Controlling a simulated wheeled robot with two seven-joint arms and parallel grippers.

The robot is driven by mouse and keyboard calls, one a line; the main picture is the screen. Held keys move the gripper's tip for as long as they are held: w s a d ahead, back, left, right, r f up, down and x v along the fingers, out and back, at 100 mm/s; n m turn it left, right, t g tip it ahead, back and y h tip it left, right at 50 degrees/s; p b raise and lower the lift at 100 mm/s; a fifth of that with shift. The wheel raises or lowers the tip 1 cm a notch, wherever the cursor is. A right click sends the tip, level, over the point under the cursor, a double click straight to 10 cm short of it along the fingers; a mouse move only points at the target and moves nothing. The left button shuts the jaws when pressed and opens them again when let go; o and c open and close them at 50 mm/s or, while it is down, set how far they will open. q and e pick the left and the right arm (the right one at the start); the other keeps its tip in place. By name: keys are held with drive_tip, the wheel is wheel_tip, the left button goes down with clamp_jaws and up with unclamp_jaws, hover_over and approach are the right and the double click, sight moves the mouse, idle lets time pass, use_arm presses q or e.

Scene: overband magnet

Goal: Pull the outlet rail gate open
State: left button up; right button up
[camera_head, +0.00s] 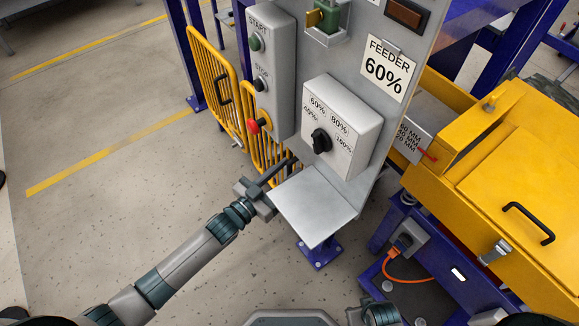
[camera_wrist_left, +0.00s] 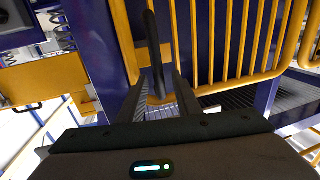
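A yellow barred rail gate (camera_head: 256,141) stands behind the grey control post, partly hidden by it. A second yellow barred panel (camera_head: 205,72) with a black handle (camera_head: 222,88) stands to its left. I cannot tell which of them is the outlet gate. My left gripper (camera_head: 279,173) is at the lower part of the nearer panel, beside the post's shelf. In the left wrist view a black upright handle (camera_wrist_left: 155,55) on yellow framing stands between the two fingers (camera_wrist_left: 158,92). The fingers are apart, with gaps beside the handle. My right gripper is not shown.
The grey control post (camera_head: 335,60) carries buttons, a feeder dial box (camera_head: 341,125) and a metal shelf (camera_head: 312,204) close to my left gripper. A yellow machine (camera_head: 510,190) fills the right. Floor at the left (camera_head: 90,130) is clear.

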use_arm(q)
drive_tip(key=shift+w+d, duration=0.5)
drive_tip(key=shift+w, duration=0.05)
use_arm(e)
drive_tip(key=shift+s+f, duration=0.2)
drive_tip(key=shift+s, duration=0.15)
use_arm(q)
clamp_jaws()
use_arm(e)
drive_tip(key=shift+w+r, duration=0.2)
use_arm(q)
drive_tip(key=shift+s+a, duration=0.1)
drive_tip(key=shift+a, duration=0.05)
